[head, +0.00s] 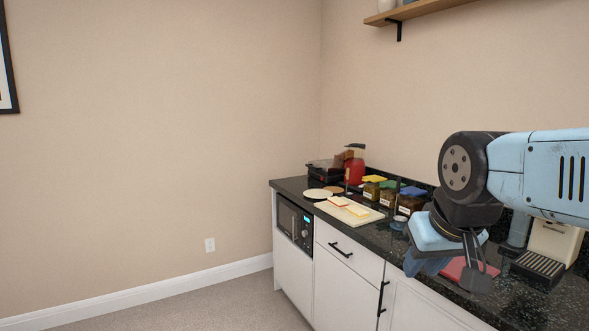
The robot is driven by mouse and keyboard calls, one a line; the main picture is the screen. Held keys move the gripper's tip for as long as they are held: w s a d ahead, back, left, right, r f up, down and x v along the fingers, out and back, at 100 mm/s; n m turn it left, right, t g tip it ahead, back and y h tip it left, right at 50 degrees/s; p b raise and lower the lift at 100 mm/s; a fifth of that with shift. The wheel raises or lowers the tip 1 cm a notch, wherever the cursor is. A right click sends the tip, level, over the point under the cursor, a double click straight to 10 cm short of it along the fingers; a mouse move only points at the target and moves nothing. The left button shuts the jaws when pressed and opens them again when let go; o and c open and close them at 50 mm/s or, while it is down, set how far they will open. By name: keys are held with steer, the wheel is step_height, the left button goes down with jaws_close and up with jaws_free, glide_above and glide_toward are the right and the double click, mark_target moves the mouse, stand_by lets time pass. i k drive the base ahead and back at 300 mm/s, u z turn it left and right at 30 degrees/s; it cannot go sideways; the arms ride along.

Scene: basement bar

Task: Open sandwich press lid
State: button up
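A low dark appliance (323,171) stands at the far end of the black counter, against the corner. It looks like the sandwich press, but it is small in view and I cannot tell how its lid stands. My gripper (477,277) points down over the near right part of the counter, well apart from that appliance. Its dark fingers overlap in this view, so their opening is hidden. I see nothing clearly held.
A cutting board (350,211) with food slices, a pale plate (318,194), a red bottle (354,170) and several lidded jars (409,202) crowd the counter. A red item (456,270) lies near my gripper. A ribbed dark tray (540,267) sits right. Floor at left is clear.

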mark_target(324, 167)
steer(key=u, duration=0.4)
steer(key=i, duration=1.05)
steer(key=u, duration=0.65)
steer(key=i, duration=2.2)
steer(key=z, duration=0.55)
steer(key=i, duration=0.5)
steer(key=z, duration=0.4)
